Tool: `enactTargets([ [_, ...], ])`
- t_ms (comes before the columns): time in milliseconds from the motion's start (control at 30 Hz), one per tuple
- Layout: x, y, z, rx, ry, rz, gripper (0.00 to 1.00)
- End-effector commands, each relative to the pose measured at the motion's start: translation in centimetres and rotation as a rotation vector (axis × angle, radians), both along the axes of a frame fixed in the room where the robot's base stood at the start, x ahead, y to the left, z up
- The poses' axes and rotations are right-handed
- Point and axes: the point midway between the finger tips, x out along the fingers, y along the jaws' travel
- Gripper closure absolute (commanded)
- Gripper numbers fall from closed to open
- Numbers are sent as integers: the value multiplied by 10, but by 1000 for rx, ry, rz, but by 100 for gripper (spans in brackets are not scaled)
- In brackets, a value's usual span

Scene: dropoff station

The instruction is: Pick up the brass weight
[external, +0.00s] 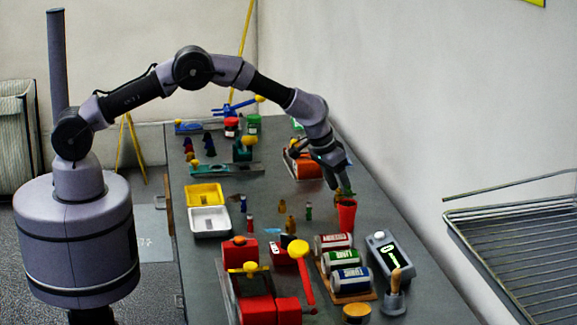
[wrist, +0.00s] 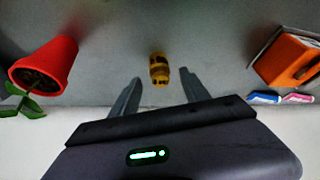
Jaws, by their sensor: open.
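The brass weight (wrist: 159,67) is a small yellow-brown cylinder with dark bands on the grey tabletop. In the wrist view it sits centred between the fingertips and slightly beyond them. My gripper (wrist: 160,77) is open, with clear gaps on both sides of the weight and nothing held. In the external view my gripper (external: 340,187) hangs low over the right side of the table, just behind the red pot. There the fingers and the pot's plant crowd the spot, and I cannot make out the weight clearly.
The red pot (wrist: 46,66) with a green plant stands to the left of my gripper; it also shows in the external view (external: 346,216). An orange block (wrist: 289,60) lies to the right. Several small figures, trays and cans fill the table. A wall runs along the right.

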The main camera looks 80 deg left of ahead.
Motion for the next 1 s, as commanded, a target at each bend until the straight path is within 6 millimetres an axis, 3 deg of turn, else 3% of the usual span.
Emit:
enactTargets([
  [100,5,2,-16,1,1,0,46],
  [333,6,3,-15,0,0,0,48],
  [600,6,3,-15,0,0,0,100],
  [900,6,3,-14,0,-1,0,100],
  [1000,6,3,0,0,-3,0,100],
])
